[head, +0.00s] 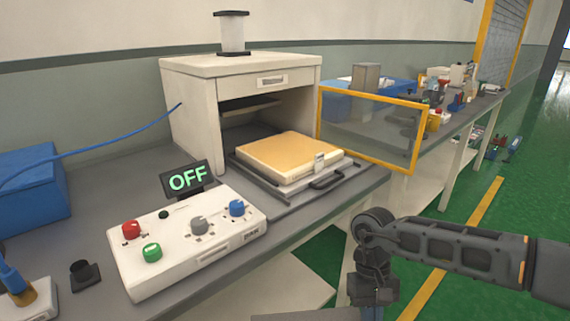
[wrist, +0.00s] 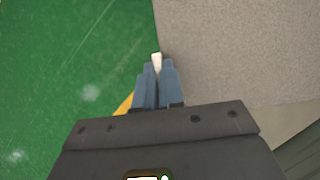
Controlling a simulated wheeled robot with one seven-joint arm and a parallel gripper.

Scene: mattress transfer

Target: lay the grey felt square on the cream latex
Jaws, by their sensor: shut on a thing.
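The grey felt square (wrist: 235,50) fills the upper right of the wrist view, its left edge running beside my fingertips. My gripper (wrist: 158,68) has its blue fingers close together on a small white tab (wrist: 157,61) at that edge. In the head view my gripper (head: 372,292) hangs low in front of the bench; its fingertips are not clear there. A pale grey strip at the bottom edge may be the felt. The cream latex (head: 289,151) is a yellowish slab lying flat on a pale base on the pulled-out tray (head: 315,187), apart from my gripper.
The white oven-like housing (head: 192,103) stands behind the tray. A yellow-framed clear door (head: 368,130) stands open to its right. A control box (head: 190,240) with knobs and an OFF display (head: 188,179) sits front left.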

